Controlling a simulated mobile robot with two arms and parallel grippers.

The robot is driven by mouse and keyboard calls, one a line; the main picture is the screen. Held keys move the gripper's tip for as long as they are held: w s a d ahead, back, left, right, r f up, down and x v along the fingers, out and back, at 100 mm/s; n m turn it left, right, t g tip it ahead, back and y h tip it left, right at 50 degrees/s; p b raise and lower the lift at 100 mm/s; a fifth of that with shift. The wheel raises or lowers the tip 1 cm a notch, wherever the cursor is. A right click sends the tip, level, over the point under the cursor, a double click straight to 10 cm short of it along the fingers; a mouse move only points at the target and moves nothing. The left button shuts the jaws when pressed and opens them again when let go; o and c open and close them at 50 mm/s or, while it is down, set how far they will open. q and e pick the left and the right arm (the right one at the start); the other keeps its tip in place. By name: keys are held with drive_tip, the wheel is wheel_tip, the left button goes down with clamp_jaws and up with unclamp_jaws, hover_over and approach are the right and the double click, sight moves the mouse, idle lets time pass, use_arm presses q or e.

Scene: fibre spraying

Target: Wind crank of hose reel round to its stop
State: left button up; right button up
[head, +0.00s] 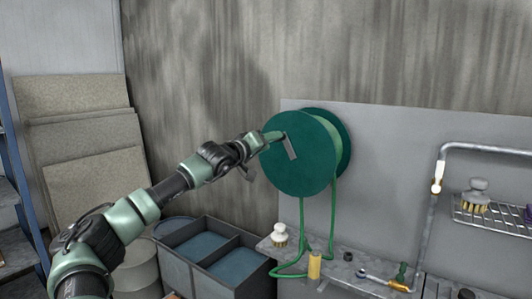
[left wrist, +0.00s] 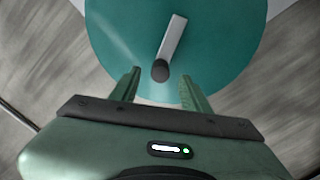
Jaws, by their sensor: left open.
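The hose reel (head: 312,170) is a dark green drum with a green hose, mounted on a grey wall panel. Its round face fills the top of the left wrist view (left wrist: 110,30). The crank is a flat grey arm (head: 290,148), and in the left wrist view it slants down (left wrist: 174,36) to a dark round knob (left wrist: 160,70). My left gripper (head: 271,137) is at the left side of the reel face. Its two fingers (left wrist: 161,75) are open, one on each side of the knob, with gaps visible. My right gripper is out of view.
Below the reel, a grey bin with compartments (head: 212,253) and a bench with a white-topped brush (head: 280,236), a yellow cylinder (head: 315,265) and hose loops. A pipe (head: 430,218) and a wire rack (head: 490,212) are at right. Boards (head: 80,150) lean at left.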

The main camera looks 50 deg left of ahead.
use_arm(q)
drive_tip(key=shift+b+v, duration=0.45)
drive_tip(key=shift+v, duration=0.6)
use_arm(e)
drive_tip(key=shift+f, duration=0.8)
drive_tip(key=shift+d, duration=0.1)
